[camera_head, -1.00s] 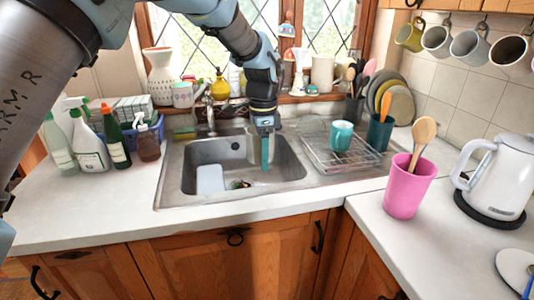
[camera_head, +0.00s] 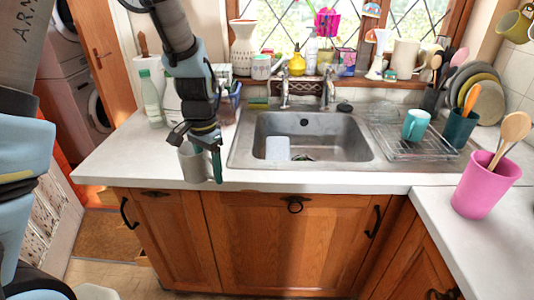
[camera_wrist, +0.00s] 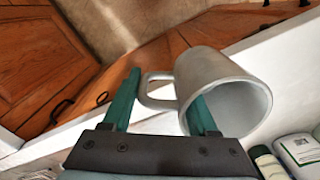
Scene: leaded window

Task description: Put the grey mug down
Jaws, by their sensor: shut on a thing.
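The grey mug (camera_head: 192,164) is at the front edge of the counter, left of the sink, roughly upright. It also shows large in the wrist view (camera_wrist: 222,78), its open mouth toward the camera. My gripper (camera_head: 208,172) is pointing down at the mug's right side. In the wrist view my gripper (camera_wrist: 165,86) has its green fingers apart with the mug's handle between them, and the right finger overlaps the mug's rim. My gripper is shut on the mug. I cannot tell whether the mug's base touches the counter.
The white counter (camera_head: 115,165) is clear to the left of the mug. A green-white bottle (camera_head: 151,98) stands behind it. The sink (camera_head: 310,135) lies to the right, then a drying rack (camera_head: 425,147) with a teal mug (camera_head: 415,125). Cabinet doors drop below the front edge.

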